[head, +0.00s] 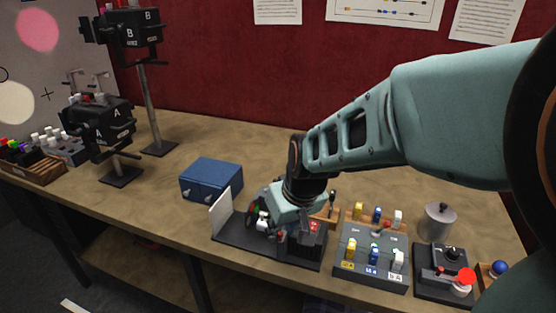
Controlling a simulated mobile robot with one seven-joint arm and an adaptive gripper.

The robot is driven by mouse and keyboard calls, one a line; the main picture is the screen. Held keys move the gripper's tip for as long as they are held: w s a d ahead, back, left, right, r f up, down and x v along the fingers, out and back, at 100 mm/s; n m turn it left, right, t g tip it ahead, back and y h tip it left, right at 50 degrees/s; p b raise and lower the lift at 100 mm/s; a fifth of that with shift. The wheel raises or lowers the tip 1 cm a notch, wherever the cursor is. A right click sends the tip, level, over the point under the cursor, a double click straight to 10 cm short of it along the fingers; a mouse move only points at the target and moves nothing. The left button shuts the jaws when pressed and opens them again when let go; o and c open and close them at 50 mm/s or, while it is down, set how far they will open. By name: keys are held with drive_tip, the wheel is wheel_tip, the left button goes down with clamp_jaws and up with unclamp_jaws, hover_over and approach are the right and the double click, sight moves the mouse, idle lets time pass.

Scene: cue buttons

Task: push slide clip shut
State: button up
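My gripper (268,222) points down over a dark device base (250,250) near the table's front edge. Its fingers are small and mixed with the device parts, so I cannot tell if they are open or shut. A white upright panel (221,212) stands at the left end of this base. A black block with red markings (313,236) sits at its right end. The slide clip cannot be made out clearly; it may be hidden behind my gripper.
A blue box (211,178) stands behind the device. To the right are a grey panel with coloured levers (372,262), a metal canister (437,221) and a black joystick unit (445,285). Two black lamps on stands, A (98,127) and B (128,28), are at left. The table's back middle is clear.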

drive_tip(key=shift+w+f, duration=0.1)
drive_tip(key=shift+f, duration=0.2)
clamp_jaws()
